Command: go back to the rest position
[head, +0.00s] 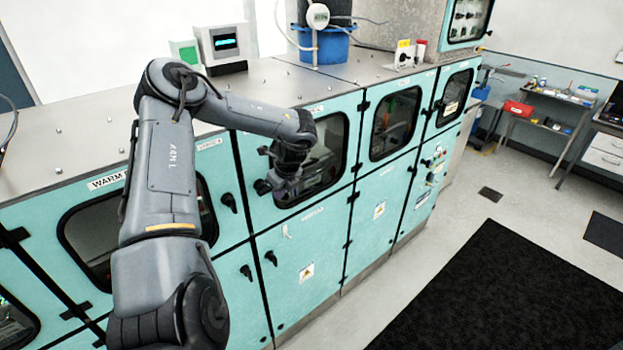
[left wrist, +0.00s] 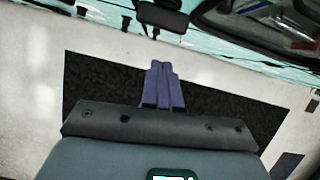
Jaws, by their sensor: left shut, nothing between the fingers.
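My left arm reaches in from the left in the head view and bends down in front of the teal cabinet (head: 330,235). My left gripper (head: 284,190) hangs by a windowed door in the middle of the cabinet, seen small and dark, and it covers part of that window. I cannot tell how far it is from the door. In the left wrist view, the purple fingers of my left gripper (left wrist: 161,68) are together with nothing between them. My right gripper is not in view.
A row of cabinet doors has black handles and hinges standing out. A black floor mat (head: 510,295) lies on the open floor at the right; it also shows in the left wrist view (left wrist: 100,85). A side table (head: 545,98) with a red box stands at the back right.

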